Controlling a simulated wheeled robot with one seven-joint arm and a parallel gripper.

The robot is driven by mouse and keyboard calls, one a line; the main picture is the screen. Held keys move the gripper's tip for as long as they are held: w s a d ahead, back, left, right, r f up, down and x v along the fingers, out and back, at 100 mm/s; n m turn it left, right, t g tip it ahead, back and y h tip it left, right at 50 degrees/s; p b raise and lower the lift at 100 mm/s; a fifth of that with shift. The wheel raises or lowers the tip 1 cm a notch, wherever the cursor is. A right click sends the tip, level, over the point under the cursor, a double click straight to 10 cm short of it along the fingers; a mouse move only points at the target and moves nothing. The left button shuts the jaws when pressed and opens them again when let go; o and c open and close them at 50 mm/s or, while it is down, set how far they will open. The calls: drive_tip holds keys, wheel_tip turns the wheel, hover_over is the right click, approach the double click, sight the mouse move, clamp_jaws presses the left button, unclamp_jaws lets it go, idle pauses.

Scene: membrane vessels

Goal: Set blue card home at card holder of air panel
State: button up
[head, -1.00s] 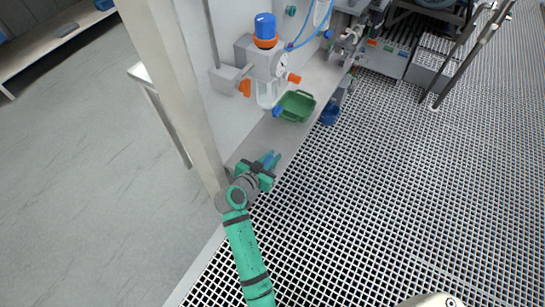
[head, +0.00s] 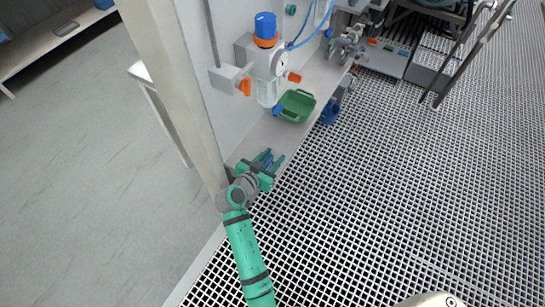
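My gripper (head: 270,159) is at the foot of the air panel (head: 225,115), over the near end of its grey ledge. Its two green fingers stand apart. A small piece of blue, likely the blue card (head: 267,161), shows between them, with a gap toward the right finger. The card is mostly hidden by the gripper, and I cannot tell what it rests on. The card holder cannot be made out; it may be hidden by the gripper.
A green tray (head: 296,106) stands on the ledge beyond my gripper. Above is an air regulator with a blue knob (head: 266,27) and gauge. A blue cup (head: 330,113) is further right. A pale post (head: 175,90) stands close left of my arm.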

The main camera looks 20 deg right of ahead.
drive_tip(key=shift+a, duration=0.1)
drive_tip(key=v, duration=1)
drive_tip(key=shift+s+a, duration=0.25)
drive_tip(key=shift+s, duration=0.05)
drive_tip(key=shift+r, duration=0.1)
drive_tip(key=s+a+f+n+t+y, duration=0.2)
drive_tip(key=s+a+f+n+y, duration=0.25)
drive_tip(key=s, duration=0.35)
drive_tip(key=s+a+f+n+t+y, duration=0.2)
drive_tip(key=s+a+f+n+y, duration=0.25)
drive_tip(key=s, duration=0.35)
drive_tip(key=s+a+r+n+t+y, duration=0.1)
drive_tip(key=s+a+r+t, duration=0.1)
drive_tip(key=s+r, duration=1.1)
drive_tip(key=shift+s+a+t+y, duration=0.35)
drive_tip(key=shift+s+t, duration=0.25)
drive_tip(key=shift+s, duration=0.6)
